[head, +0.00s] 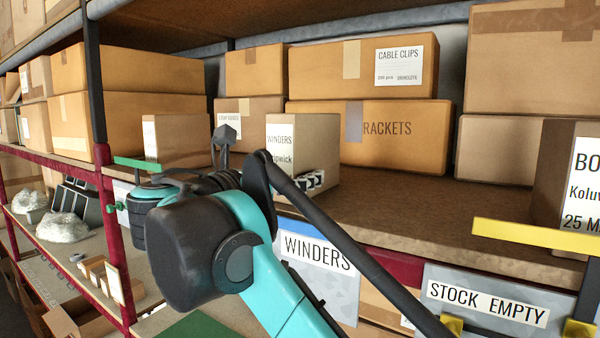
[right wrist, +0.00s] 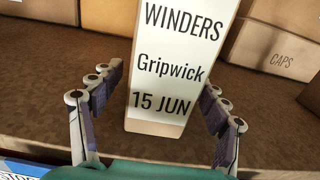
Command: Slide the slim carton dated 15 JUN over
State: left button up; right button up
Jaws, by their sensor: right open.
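The slim carton dated 15 JUN (head: 318,140) stands upright on the brown shelf, its white front label reading WINDERS. In the right wrist view the carton (right wrist: 166,118) shows the full label: WINDERS, Gripwick, 15 JUN. My right gripper (head: 267,157) is open at the carton's front. In the right wrist view its fingers (right wrist: 160,80) stand on either side of the carton's lower front, with gaps visible. In the head view my wrist and fingers hide the carton's lower left part. My left gripper is not in view.
Another slim carton (head: 180,141) stands to the left. Behind are the CABLE CLIPS box (head: 345,72) and the BRACKETS box (head: 400,142). A WINDERS sign (head: 318,262) and a STOCK EMPTY sign (head: 488,300) hang along the front edge. The shelf (head: 420,205) right of the carton is bare.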

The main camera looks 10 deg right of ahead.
jog(key=v, duration=0.8)
jog(key=shift+s+a+r, duration=0.1)
jog(key=shift+s+a, duration=0.1)
